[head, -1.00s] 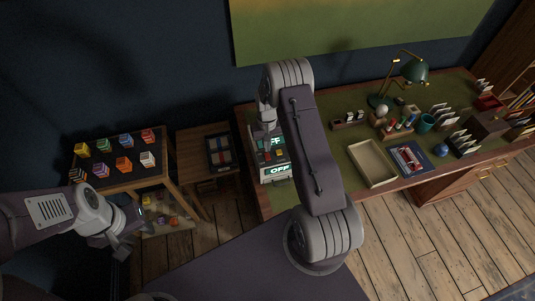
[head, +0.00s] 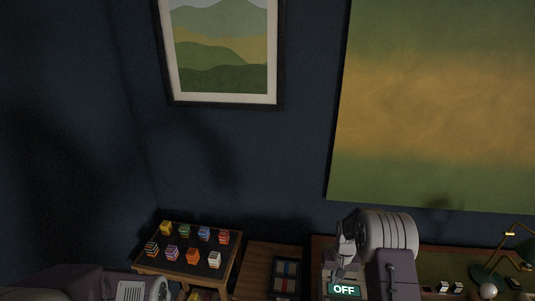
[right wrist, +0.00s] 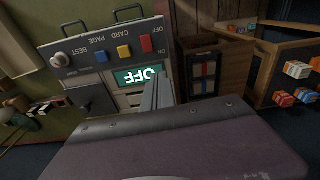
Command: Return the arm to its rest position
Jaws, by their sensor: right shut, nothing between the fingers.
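My right arm (head: 395,272) comes up from the bottom of the head view. Its gripper (head: 345,262) points down at the device with the lit OFF display (head: 344,290). In the right wrist view the gripper's fingers (right wrist: 158,92) are shut together and empty, in front of the device's face (right wrist: 95,45). That face shows yellow, blue and red buttons and a grey knob, upside down. I cannot tell whether the fingertips touch it. My left arm (head: 130,290) shows only in part at the lower left, with its gripper out of view.
A small table (head: 235,262) with several colored cubes stands left of the device. A case with colored strips (head: 285,282) lies between them. A green lamp (head: 520,250) stands on the desk at right. A framed landscape (head: 222,102) and a large painting (head: 430,100) hang behind.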

